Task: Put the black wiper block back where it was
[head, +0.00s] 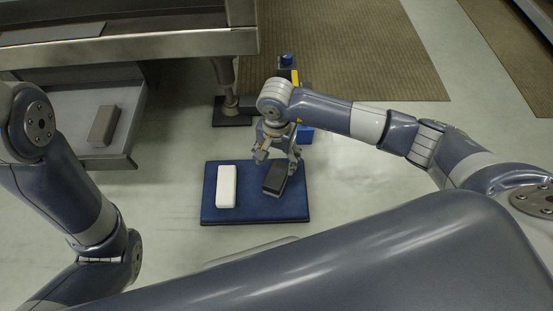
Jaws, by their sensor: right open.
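The black wiper block (275,179) lies on the right half of a dark blue mat (254,212). A white block (226,186) lies on the left half of the same mat, apart from the black one. My right gripper (277,158) is open at the far end of the black block, its fingers pointing down close to it. I cannot tell whether a finger touches the block. My left arm shows at the left, but its gripper is out of view.
A grey-brown block (103,125) lies in an open metal drawer or tray (72,108) at the left. A metal bench (130,40) stands behind it. A blue item (304,134) is partly hidden behind my right gripper. Pale floor surrounds the mat.

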